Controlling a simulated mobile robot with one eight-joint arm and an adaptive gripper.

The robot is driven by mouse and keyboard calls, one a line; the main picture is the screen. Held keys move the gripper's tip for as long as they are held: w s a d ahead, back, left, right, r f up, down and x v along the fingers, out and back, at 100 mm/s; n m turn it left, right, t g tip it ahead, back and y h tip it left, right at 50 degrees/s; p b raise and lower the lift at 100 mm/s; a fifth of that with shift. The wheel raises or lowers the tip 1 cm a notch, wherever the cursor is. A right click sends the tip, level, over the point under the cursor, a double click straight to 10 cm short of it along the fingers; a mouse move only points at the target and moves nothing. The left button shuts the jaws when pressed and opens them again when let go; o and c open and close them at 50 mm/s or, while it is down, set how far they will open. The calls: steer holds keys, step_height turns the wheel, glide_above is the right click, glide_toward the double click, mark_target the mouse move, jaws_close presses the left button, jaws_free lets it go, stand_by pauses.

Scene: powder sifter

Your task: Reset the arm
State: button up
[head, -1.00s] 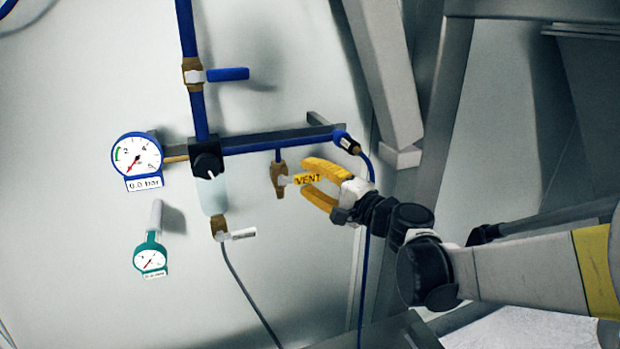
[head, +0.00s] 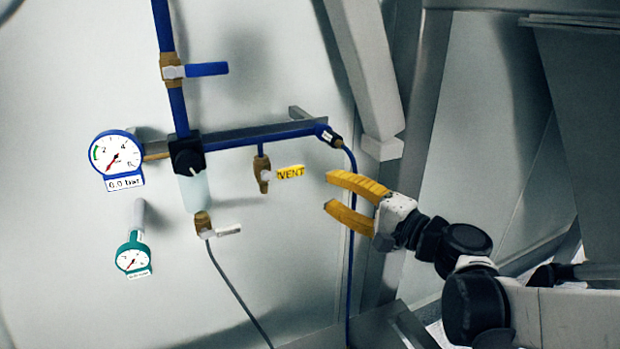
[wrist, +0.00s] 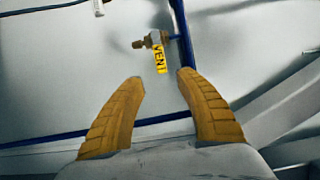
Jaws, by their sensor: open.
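My gripper (head: 328,191) has yellow fingers. It is open and empty, to the right of the yellow VENT handle (head: 291,172) and apart from it. In the wrist view the gripper (wrist: 160,78) shows both fingers spread, with the VENT handle (wrist: 159,60) beyond the gap between the tips. The handle sits on a brass valve (head: 262,175) under the blue pipe.
A blue-handled valve (head: 207,70), a round gauge (head: 117,155) reading 0.0 bar, a regulator (head: 186,155) and a green gauge (head: 133,257) are on the left panel. A blue hose (head: 351,240) hangs beside my gripper. A grey metal post (head: 365,70) stands behind.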

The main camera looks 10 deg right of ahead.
steer(key=s+a+f+n+g+h+b, duration=0.25)
steer(key=s+f+n+b, duration=0.2)
steer(key=f, duration=0.45)
steer(key=s+d+f+n+g+h+b, duration=0.4)
steer(key=s+d+f+n+h, duration=0.2)
steer(key=s+d+f+h, duration=0.3)
steer(key=s+f, duration=0.4)
steer(key=s, duration=0.1)
steer(key=shift+f+b, duration=0.35)
steer(key=shift+s, duration=0.1)
